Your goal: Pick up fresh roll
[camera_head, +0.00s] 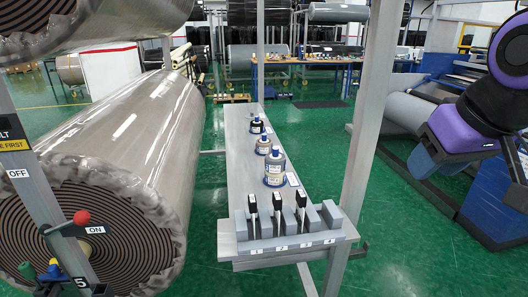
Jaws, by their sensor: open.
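A large roll in shiny grey-brown wrapping (120,130) lies along the left, its dark spiral end facing me. Part of a second wrapped roll (110,25) shows above it at the top left. No label that I can read marks either as the fresh roll. My gripper (470,180) hangs at the right edge below my purple and black arm. Its two blue fingers are spread apart with nothing seen between them. It is well apart from both left rolls, beyond the narrow bench.
A narrow grey bench (239,166) runs away from me, bearing several bottles (275,168) and a slotted holder (285,222). A grey upright post (366,130) stands beside it. Blue machinery (490,205) is at the right.

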